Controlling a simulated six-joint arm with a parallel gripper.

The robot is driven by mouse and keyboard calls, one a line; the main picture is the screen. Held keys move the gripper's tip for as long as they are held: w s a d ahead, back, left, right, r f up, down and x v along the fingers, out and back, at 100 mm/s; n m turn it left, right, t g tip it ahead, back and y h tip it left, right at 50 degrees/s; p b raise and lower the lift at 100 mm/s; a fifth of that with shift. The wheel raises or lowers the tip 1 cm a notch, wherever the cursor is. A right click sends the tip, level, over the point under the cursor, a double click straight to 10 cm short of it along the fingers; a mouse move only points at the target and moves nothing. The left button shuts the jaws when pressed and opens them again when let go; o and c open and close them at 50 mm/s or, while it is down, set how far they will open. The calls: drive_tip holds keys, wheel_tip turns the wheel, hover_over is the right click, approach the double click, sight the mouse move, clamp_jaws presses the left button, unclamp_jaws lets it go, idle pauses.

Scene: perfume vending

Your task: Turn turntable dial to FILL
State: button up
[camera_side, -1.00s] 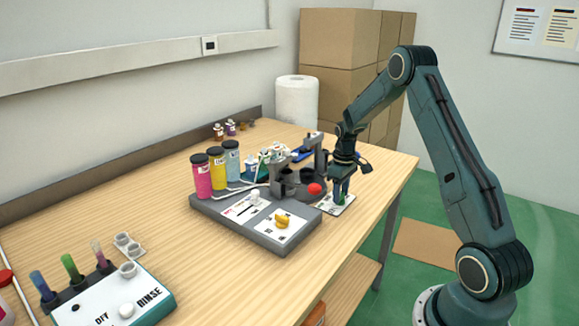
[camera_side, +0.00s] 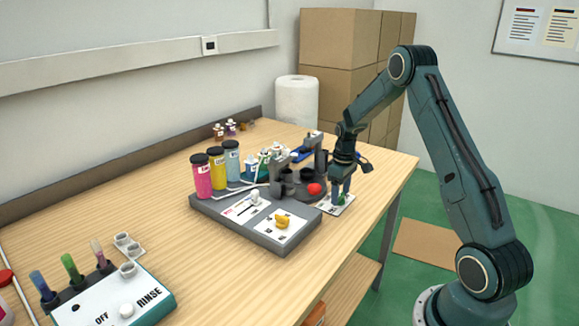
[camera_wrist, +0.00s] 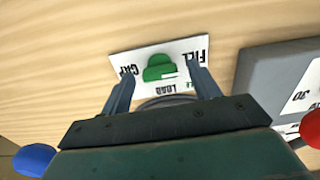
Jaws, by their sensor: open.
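The green turntable dial (camera_wrist: 158,68) sits on a white card (camera_wrist: 185,48) printed FILL, LOAD and CAP. A short white mark shows on the dial's side toward LOAD; which label it points to exactly I cannot tell. My gripper (camera_wrist: 161,76) is open, with one finger on each side of the dial and a gap showing on both sides. In the side view, my gripper (camera_side: 341,192) is low over the card (camera_side: 336,209), and the green dial (camera_side: 341,200) shows partly between its fingers.
Bottles (camera_side: 217,168) stand farther left. Bare table lies in front of the card.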

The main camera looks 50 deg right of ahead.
sight(341, 194)
drive_tip(key=shift+r, duration=0.15)
wheel_tip(341, 194, up, 14)
drive_tip(key=shift+f, duration=0.2)
idle(0.4)
drive_tip(key=s+a+r+t, duration=0.1)
drive_tip(key=s+a+r, duration=0.4)
drive_tip(key=a, duration=0.4)
drive_tip(key=s+a+r+t, duration=0.2)
drive_tip(key=s+a+r, duration=0.1)
drive_tip(key=a+r, duration=0.6)
drive_tip(key=s+a+f+t, duration=0.2)
drive_tip(key=s+a, duration=0.9)
drive_tip(key=s, duration=0.3)
drive_tip(key=shift+s+a+f+t, duration=0.25)
drive_tip(key=shift+s+f+t, duration=0.05)
drive_tip(key=shift+s, duration=0.05)
